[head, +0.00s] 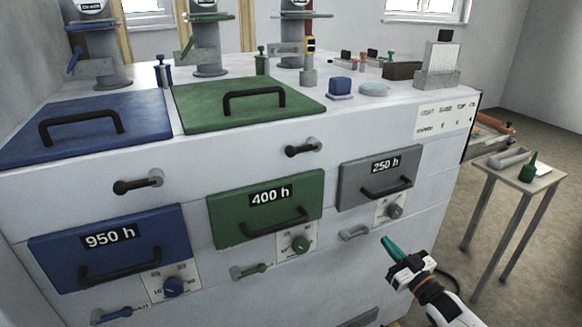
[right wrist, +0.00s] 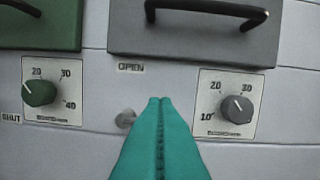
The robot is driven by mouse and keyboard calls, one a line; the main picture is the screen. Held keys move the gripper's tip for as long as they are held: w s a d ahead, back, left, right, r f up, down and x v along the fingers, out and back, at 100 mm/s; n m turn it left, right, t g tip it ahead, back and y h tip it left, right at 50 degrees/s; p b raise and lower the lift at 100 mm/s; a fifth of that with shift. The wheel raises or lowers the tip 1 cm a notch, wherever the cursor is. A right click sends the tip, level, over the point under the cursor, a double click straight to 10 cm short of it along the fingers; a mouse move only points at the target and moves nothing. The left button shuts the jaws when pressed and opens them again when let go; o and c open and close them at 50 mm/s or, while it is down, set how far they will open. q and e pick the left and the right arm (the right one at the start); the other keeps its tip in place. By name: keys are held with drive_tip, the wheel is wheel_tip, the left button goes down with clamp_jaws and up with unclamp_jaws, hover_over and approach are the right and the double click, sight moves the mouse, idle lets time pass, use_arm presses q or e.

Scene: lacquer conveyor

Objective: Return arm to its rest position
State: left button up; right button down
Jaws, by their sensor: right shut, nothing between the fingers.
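My right gripper (head: 388,243) is at the lower right of the head view, in front of the white machine front. Its teal fingers are shut with nothing between them. In the right wrist view its shut fingertips (right wrist: 160,100) point at the panel below the grey drawer (right wrist: 195,35), between the green knob (right wrist: 40,92) and the grey knob (right wrist: 236,107). A small grey handle (right wrist: 126,118) shows just left of the fingertips, partly hidden by them. Whether the fingers touch it I cannot tell. My left gripper is not in view.
Blue (head: 110,250), green (head: 266,208) and grey (head: 376,178) labelled drawers line the machine front, with protruding handles and knobs. Blue (head: 90,150) and green (head: 200,110) lids lie on top. A small table (head: 506,172) holding a green bottle (head: 529,168) stands at the right. Floor beside it is open.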

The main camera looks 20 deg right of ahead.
drive_tip(key=s+a+f+m+g+h, duration=0.1)
drive_tip(key=s+f+g, duration=0.3)
drive_tip(key=f, duration=0.7)
drive_tip(key=s+a+f+g+h, duration=0.15)
drive_tip(key=s+f, duration=0.35)
drive_tip(key=f, duration=0.6)
drive_tip(key=s+a+f+m+g+h, duration=0.1)
drive_tip(key=s+f+g, duration=0.3)
drive_tip(key=f, duration=0.7)
drive_tip(key=s+a+f+n+g, duration=0.1)
drive_tip(key=s+a+f+g, duration=0.2)
drive_tip(key=s+a+f, duration=0.3)
drive_tip(key=s+a+f+g+y, duration=0.1)
drive_tip(key=s+a+f+g, duration=0.2)
drive_tip(key=s, duration=1.2)
drive_tip(key=s+a+f+n+g, duration=0.1)
drive_tip(key=s+a+f+g, duration=0.2)
drive_tip(key=s+a+f, duration=0.6)
drive_tip(key=shift+s+f+n+y, duration=0.2)
drive_tip(key=shift+s+n+y, duration=0.15)
drive_tip(key=shift+s, duration=0.55)
